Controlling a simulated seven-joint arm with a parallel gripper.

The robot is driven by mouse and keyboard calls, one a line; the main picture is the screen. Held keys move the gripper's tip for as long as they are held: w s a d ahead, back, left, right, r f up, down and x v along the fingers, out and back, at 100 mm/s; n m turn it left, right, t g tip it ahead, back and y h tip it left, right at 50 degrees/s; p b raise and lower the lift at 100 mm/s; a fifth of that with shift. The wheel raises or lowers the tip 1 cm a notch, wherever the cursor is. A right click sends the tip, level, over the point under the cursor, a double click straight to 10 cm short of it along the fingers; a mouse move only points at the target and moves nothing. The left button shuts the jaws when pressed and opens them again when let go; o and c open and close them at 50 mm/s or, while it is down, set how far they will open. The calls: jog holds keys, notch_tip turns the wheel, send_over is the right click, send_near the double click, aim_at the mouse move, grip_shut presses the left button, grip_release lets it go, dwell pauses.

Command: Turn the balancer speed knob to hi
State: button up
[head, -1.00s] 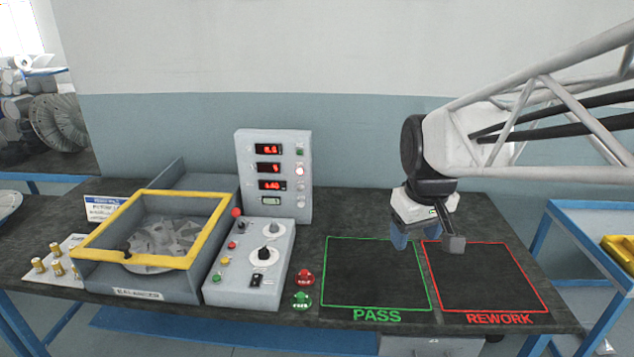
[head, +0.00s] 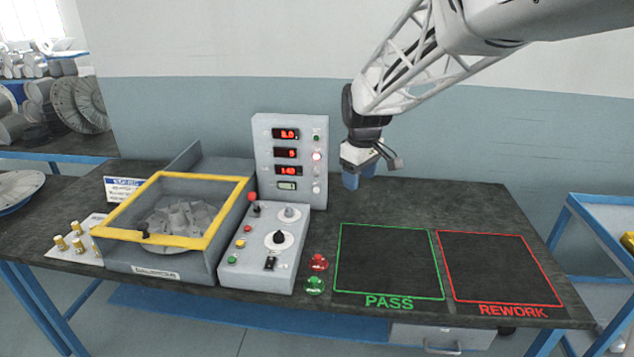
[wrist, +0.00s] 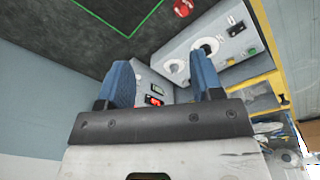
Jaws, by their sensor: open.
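The balancer control box (head: 262,262) stands on the bench, right of the balancer (head: 150,262). Dial lettering is too small to read, so I cannot tell which is the speed knob. My gripper (head: 358,180) is open and empty, above the bench, right of the display panel (head: 290,160). In the wrist view the blue fingers (wrist: 165,85) are apart, with the control box (wrist: 215,45) beyond them and both dials visible.
A red button (head: 318,262) and a green button (head: 315,285) stand right of the box. The PASS area (head: 388,262) and REWORK area (head: 500,268) are empty. A brass-pegged plate (head: 80,243) lies at left. A blue-framed cart (head: 590,215) stands at right.

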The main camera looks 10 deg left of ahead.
jog(key=w+a+f+n, duration=0.4)
jog(key=w+a+f, duration=0.3)
jog(key=w+a, duration=0.35)
jog(key=n+g, duration=0.1)
jog(key=n, duration=0.2)
send_over(289, 207)
notch_tip(289, 207, down, 10)
jog(key=shift+r, duration=0.2)
jog(key=shift+f, duration=0.1)
jog(key=shift+f, duration=3.8)
jog(key=c, duration=0.9)
